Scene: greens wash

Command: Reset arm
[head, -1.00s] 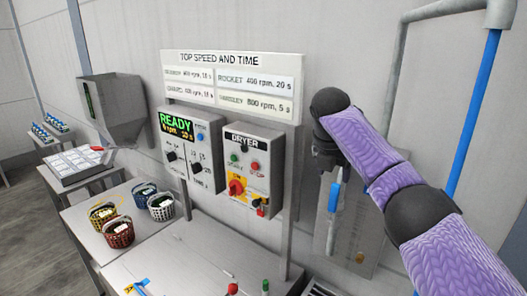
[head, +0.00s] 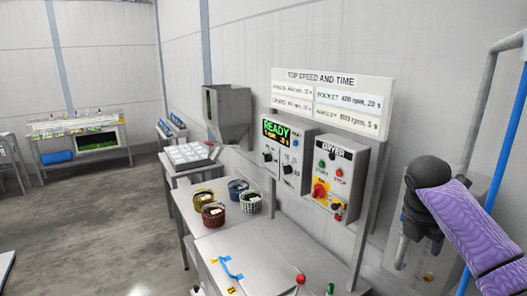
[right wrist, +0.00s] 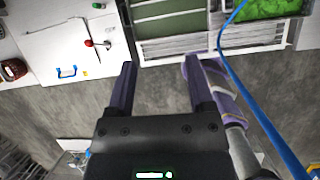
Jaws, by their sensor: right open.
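My right arm enters the head view from the right edge, with its purple sleeve and dark joint beside the wall; its fingers are not clear there. In the right wrist view my right gripper (right wrist: 158,68) is open, its two dark fingers apart with nothing between them, over the grey floor. My left gripper is in neither view.
Baskets (head: 213,214) stand on a bench left of the white worktop (head: 250,250). The control panel reads READY (head: 277,128), beside the dryer box (head: 336,178). A blue pipe (head: 500,165) runs at right. Open floor (head: 90,220) lies left.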

